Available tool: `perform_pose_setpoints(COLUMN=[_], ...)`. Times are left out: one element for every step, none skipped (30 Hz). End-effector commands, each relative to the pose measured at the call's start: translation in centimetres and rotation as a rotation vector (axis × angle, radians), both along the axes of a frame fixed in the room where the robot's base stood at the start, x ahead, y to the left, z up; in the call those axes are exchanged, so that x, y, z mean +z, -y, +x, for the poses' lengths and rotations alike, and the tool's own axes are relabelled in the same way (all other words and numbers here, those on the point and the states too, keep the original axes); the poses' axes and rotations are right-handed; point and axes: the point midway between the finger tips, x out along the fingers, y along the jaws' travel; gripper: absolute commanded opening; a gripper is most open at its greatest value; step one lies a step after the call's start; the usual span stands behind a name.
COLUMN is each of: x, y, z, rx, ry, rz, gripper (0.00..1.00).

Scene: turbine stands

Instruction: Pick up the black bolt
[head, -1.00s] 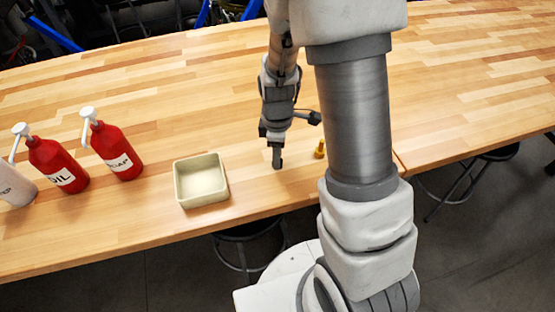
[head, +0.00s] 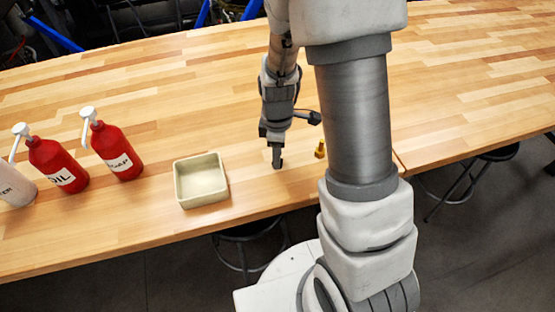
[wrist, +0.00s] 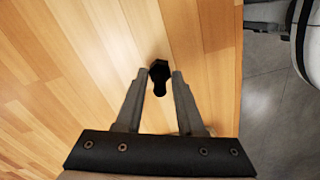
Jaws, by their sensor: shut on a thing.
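In the wrist view the black bolt (wrist: 160,71) stands between my fingertips, its wide head toward the top and its narrower part below. My gripper (wrist: 160,78) is shut on it, one finger on each side. In the head view my gripper (head: 277,162) points down at the tabletop, right of the tray. The bolt is hard to make out there against the dark fingers. I cannot tell whether it still touches the table.
A beige open tray (head: 202,204) stands left of my gripper and looks empty. A brass bolt (head: 320,149) stands to the right, close to my arm. Two red bottles (head: 122,160) and a white one (head: 14,187) are at the left. The wooden table's (head: 130,228) front edge is near.

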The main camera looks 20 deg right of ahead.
Motion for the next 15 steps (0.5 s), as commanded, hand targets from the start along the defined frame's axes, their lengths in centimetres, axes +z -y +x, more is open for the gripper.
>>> perform_pose_setpoints(x=[0.0, 0.0, 0.0, 0.0, 0.0, 0.0, 0.1, 0.1, 0.2, 0.3, 0.4, 0.6, 0.8, 1.1, 1.5], y=[0.0, 0.0, 0.0, 0.0, 0.0, 0.0, 0.0, 0.0, 0.0, 0.0, 0.0, 0.0, 0.0, 0.0, 0.0], z=[0.0, 0.0, 0.0, 0.0, 0.0, 0.0, 0.0, 0.0, 0.0, 0.0, 0.1, 0.1, 0.1, 0.1, 0.1], rx=[0.000, 0.000, 0.000, 0.000, 0.000, 0.000, 0.000, 0.000, 0.000, 0.000, 0.000, 0.000, 0.000, 0.000, 0.000], ry=[0.000, 0.000, 0.000, 0.000, 0.000, 0.000, 0.001, 0.001, 0.001, 0.001, 0.002, 0.002, 0.003, 0.003, 0.004], rz=[0.000, 0.000, 0.000, 0.000, 0.000, 0.000, 0.000, 0.000, 0.001, 0.001, 0.000, 0.000, 0.001, 0.001, 0.001], gripper=[0.00, 0.00, 0.00, 0.00, 0.00, 0.00, 0.00, 0.00, 0.00, 0.00, 0.00, 0.00, 0.00, 0.00, 0.00])
